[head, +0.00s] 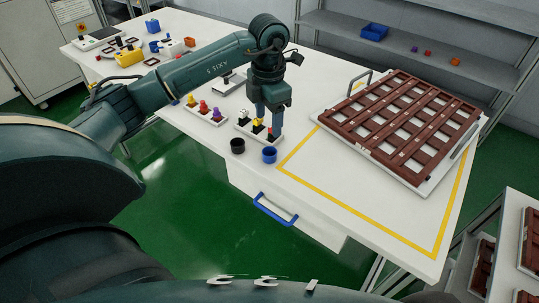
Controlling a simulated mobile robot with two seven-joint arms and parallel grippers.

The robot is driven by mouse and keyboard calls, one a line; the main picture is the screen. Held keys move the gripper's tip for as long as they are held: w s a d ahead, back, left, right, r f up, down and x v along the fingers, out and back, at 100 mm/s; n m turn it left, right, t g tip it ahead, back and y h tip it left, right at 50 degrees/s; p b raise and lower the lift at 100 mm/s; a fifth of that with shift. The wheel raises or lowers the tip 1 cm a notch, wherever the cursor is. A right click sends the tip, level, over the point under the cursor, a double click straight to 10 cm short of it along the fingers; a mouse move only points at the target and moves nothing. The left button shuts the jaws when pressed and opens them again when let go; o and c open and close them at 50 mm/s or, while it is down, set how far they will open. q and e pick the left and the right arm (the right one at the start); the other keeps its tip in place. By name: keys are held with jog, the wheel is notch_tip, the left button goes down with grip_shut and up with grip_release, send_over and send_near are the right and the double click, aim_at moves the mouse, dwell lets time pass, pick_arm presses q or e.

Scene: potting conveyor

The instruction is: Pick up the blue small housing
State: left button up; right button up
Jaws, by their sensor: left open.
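The blue small housing (269,155) looks like a round, open-topped cup. It stands upright on the white table near its front edge. My left gripper (269,124) points down a little behind and above it, over a small white holder with yellow and red parts. Its jaws are open, and the housing is outside them, apart from the fingers. The fingertips partly cover the holder, so contact there is hard to tell. My right gripper is not in view.
A black cup (238,146) stands just left of the blue housing. A holder (207,113) with coloured parts is further left. A large brown-grid tray (400,122) with handles fills the right. Yellow tape (350,213) marks bare table in front of it.

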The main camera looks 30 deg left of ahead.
aim_at(270, 149)
pick_arm(q)
notch_tip(270, 149, down, 11)
jog(key=shift+w+d+f+p, duration=0.1)
jog(key=shift+w+p, duration=0.05)
jog(key=shift+p, duration=0.85)
jog(key=c, duration=1)
